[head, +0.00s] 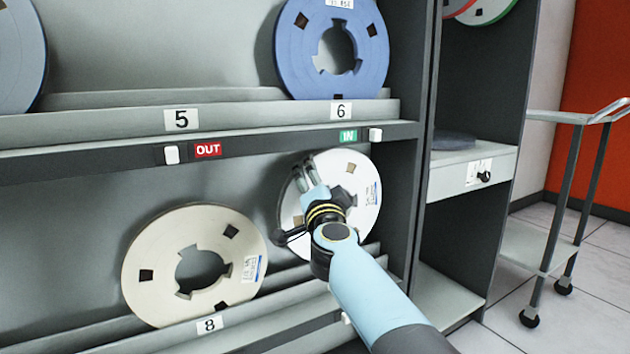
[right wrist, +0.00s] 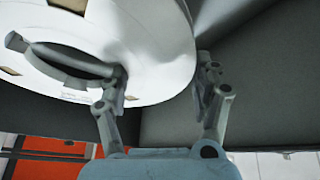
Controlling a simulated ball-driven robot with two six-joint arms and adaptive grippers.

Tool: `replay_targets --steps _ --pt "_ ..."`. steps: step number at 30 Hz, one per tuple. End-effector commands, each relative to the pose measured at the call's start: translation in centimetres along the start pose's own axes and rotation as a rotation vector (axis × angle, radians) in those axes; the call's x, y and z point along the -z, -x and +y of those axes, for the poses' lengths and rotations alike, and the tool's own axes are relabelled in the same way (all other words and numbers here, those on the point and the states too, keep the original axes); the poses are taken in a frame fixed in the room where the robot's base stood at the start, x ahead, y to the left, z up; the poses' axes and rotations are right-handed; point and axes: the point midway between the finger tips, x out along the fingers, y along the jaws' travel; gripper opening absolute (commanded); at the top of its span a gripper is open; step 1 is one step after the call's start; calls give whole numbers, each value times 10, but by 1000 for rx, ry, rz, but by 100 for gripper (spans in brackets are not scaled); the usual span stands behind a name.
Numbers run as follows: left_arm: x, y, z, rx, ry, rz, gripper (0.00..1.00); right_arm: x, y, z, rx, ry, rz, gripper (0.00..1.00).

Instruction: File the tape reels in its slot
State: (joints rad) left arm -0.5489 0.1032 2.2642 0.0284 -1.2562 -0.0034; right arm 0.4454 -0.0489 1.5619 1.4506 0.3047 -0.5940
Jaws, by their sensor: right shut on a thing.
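A white tape reel (head: 362,215) stands upright in the lower shelf bay at the right, below the green IN label. My right gripper (head: 306,172) reaches over its face and partly hides its middle. In the right wrist view the white reel (right wrist: 150,55) lies between the fingers of my right gripper (right wrist: 165,75), which is shut on its rim, one finger through the centre hole. A cream reel (head: 145,250) leans in the lower rack (head: 285,303) to the left, above the label 8. A blue reel (head: 300,55) stands above the label 6. My left gripper is not in view.
The upper shelf edge (head: 270,112) runs just above my right gripper. A dark upright divider (head: 403,190) stands close to its right. A wheeled cart (head: 545,240) stands farther right.

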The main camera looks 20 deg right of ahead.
Motion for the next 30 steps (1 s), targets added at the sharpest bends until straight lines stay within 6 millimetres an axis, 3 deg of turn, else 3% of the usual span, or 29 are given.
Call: replay_targets --steps 30 --pt "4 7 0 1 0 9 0 2 -1 -2 4 1 3 7"
